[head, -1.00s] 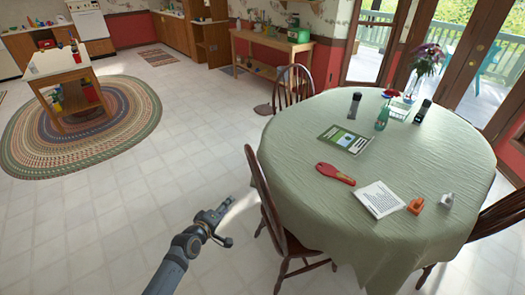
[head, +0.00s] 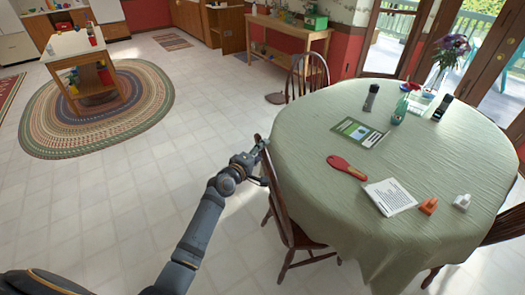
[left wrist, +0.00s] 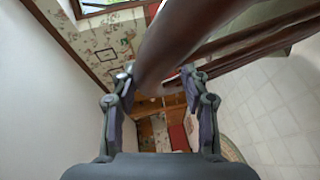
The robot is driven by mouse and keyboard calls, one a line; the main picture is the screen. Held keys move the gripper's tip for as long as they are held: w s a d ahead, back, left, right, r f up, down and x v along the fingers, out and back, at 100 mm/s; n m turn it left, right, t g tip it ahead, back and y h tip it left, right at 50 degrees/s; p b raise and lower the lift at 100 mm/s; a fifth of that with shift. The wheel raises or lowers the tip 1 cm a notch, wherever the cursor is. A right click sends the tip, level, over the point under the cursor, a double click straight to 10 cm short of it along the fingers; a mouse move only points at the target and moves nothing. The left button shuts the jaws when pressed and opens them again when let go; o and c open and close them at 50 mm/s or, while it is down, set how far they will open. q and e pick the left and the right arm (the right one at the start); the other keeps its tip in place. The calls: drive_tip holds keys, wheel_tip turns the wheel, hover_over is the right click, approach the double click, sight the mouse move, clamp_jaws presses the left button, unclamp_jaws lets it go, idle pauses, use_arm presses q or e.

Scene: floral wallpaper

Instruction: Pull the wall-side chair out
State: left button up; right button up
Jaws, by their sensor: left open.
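My left gripper (head: 260,152) is open at the top of the back of the near-left dark wooden chair (head: 282,205). In the left wrist view the fingers (left wrist: 160,88) stand apart, with the chair's curved brown top rail (left wrist: 172,45) between or just beyond them; I cannot tell if they touch it. This chair is tucked against the left side of the round table (head: 330,210), its seat partly under the cloth. Another spindle-back chair (head: 305,74) stands at the far side, towards the red wall, partly hidden by the table. My right gripper is not in view.
A third chair (head: 505,222) is at the right edge. The table bears a red paddle-like object (head: 347,167), papers (head: 389,196), bottles and flowers (head: 450,50). The tiled floor (head: 150,185) left of the near chair is clear. A braided rug (head: 150,100) lies further back.

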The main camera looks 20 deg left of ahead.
use_arm(q)
drive_tip(key=shift+w+d, duration=0.1)
drive_tip(key=shift+w, duration=0.25)
clamp_jaws()
